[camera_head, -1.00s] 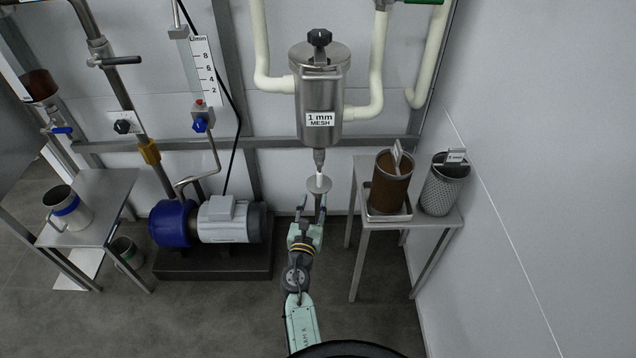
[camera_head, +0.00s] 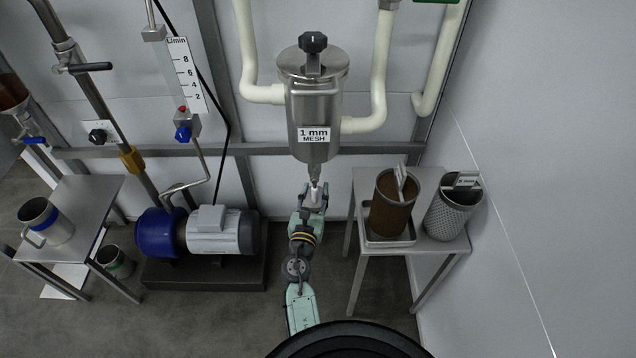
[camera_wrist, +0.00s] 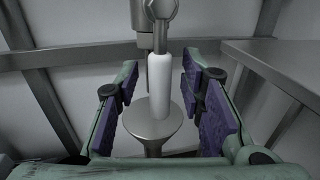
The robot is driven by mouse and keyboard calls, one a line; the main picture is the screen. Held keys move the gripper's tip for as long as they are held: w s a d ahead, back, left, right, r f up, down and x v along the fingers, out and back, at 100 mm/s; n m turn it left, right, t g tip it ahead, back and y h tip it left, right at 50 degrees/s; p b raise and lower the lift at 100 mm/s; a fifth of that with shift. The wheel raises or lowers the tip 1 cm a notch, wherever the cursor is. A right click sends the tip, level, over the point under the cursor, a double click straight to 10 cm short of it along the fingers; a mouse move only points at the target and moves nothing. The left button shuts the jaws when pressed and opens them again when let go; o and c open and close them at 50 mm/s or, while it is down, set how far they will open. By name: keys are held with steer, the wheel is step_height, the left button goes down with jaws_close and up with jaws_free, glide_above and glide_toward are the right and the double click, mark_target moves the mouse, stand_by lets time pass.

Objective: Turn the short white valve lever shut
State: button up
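The short white lever (camera_wrist: 160,88) hangs from a metal valve fitting (camera_wrist: 145,20) in the wrist view and points down. In the head view it is a small pale piece (camera_head: 314,189) under the steel strainer housing (camera_head: 313,115) labelled "1 mm MESH". My gripper (camera_head: 312,197) is at the lever, below the housing. In the wrist view its two purple-padded fingers (camera_wrist: 161,75) are spread on either side of the lever, with gaps showing on both sides. A round metal funnel (camera_wrist: 152,125) shows below the lever's end.
A steel table (camera_head: 365,270) right of my arm holds a brown cylinder (camera_head: 391,207) in a tray and a perforated basket (camera_head: 454,212). A blue and grey pump (camera_head: 212,232) stands on a plinth to the left. A wall rail (camera_head: 250,151) runs behind.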

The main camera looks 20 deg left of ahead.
steer(key=shift+w, duration=0.1)
steer(key=shift+r, duration=0.1)
steer(key=shift+c, duration=0.2)
jaws_close()
stand_by(0.6)
